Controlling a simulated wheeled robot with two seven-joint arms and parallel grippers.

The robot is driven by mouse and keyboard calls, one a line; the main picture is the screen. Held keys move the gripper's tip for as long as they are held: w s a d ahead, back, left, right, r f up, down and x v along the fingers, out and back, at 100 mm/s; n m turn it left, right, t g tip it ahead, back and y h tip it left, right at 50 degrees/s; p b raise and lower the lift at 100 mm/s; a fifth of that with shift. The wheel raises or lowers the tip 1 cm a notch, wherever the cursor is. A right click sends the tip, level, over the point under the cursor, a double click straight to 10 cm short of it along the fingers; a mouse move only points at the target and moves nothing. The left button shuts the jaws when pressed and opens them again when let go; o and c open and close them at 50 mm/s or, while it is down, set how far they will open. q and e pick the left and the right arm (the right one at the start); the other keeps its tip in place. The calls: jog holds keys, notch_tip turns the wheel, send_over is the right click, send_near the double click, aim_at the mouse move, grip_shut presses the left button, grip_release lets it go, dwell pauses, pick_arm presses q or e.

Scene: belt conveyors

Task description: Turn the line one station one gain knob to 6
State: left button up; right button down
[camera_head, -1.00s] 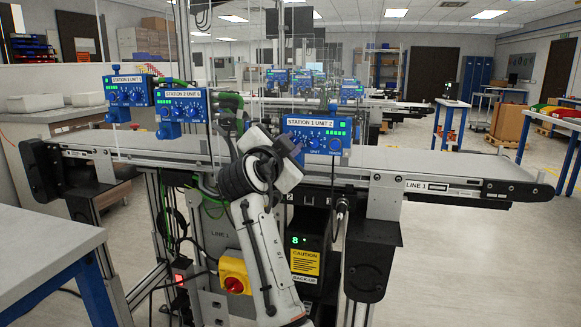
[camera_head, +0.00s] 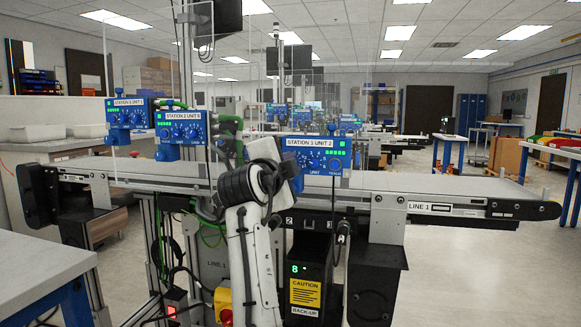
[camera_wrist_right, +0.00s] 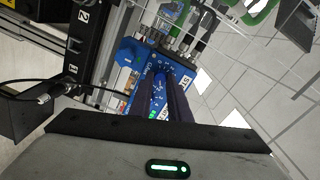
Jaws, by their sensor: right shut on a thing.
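The blue station box (camera_head: 318,153) labelled "STATION 1 UNIT 2" is mounted above the LINE 1 belt. Its dials and green lights face me, and part of its left side is hidden behind my right gripper (camera_head: 293,172). In the right wrist view, the two dark fingers (camera_wrist_right: 163,92) reach onto the blue panel (camera_wrist_right: 180,75). They are shut on a small blue knob (camera_wrist_right: 159,88) near lettering that looks like "GAIN". The knob's pointer and exact setting cannot be read. My left gripper is not in view.
Two more blue boxes, one marked "STATION 2" (camera_head: 181,127), hang to the left. The belt (camera_head: 400,184) runs behind and below my arm. A dark back-up unit with a yellow caution label (camera_head: 305,291) stands below. Cables and connectors (camera_wrist_right: 190,30) crowd the panel's edge.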

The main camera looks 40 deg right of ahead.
jog(key=c, duration=1.7)
grip_release()
jog(key=shift+o, duration=0.2)
jog(key=o, duration=0.6)
notch_tip(320, 180, up, 8)
jog(key=shift+r+p, duration=0.1)
jog(key=shift+p, duration=0.75)
jog(key=shift+s+a+r, duration=0.15)
jog(key=shift+s+r, duration=0.05)
jog(key=shift+r, duration=0.85)
jog(key=c, duration=0.6)
jog(key=shift+w, duration=0.2)
jog(key=shift+f, duration=0.1)
